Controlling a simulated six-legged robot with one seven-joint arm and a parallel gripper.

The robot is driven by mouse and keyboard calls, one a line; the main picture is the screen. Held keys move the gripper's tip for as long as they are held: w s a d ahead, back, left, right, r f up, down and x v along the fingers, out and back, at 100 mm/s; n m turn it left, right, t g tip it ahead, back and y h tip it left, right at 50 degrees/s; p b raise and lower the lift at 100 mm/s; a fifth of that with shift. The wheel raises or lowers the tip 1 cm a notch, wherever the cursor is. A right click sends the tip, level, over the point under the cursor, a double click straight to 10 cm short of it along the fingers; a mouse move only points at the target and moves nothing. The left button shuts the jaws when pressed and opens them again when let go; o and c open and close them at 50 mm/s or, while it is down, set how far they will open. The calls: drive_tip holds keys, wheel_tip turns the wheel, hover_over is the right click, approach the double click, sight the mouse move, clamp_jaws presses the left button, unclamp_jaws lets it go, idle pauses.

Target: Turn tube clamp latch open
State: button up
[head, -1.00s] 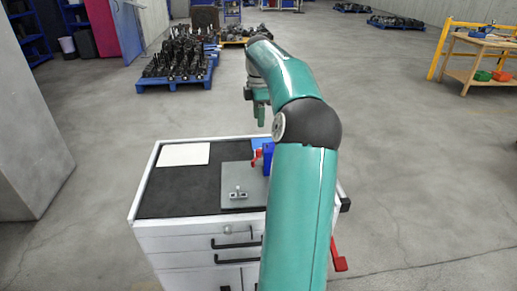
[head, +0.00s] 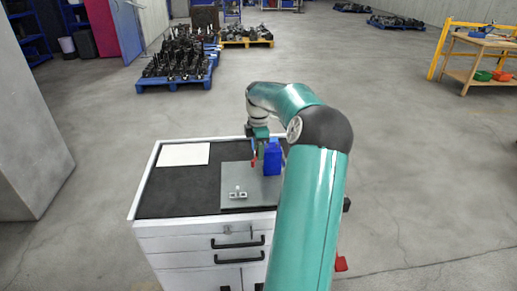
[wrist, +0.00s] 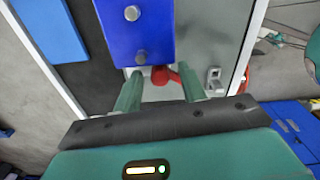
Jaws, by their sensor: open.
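The blue clamp block (head: 272,160) stands on a grey plate (head: 235,178) on the cart top. Its red latch (head: 253,161) is beside the block's left side in the head view. In the wrist view the block (wrist: 135,30) fills the top middle, with two round bolt heads. The red latch (wrist: 162,76) shows just below it, between the lines of my two green fingers. My gripper (wrist: 160,72) is open, its fingers spread on either side of the latch. I cannot tell how deep they reach around it. In the head view my gripper (head: 259,151) partly hides the latch.
A small metal bracket (head: 238,195) stands on the plate's near part. A white sheet (head: 184,154) lies at the cart's back left. The dark cart top (head: 180,190) is clear on the left. Pallets of parts (head: 178,62) stand far behind.

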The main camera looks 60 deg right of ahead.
clamp_jaws()
drive_tip(key=shift+m, duration=2.3)
unclamp_jaws()
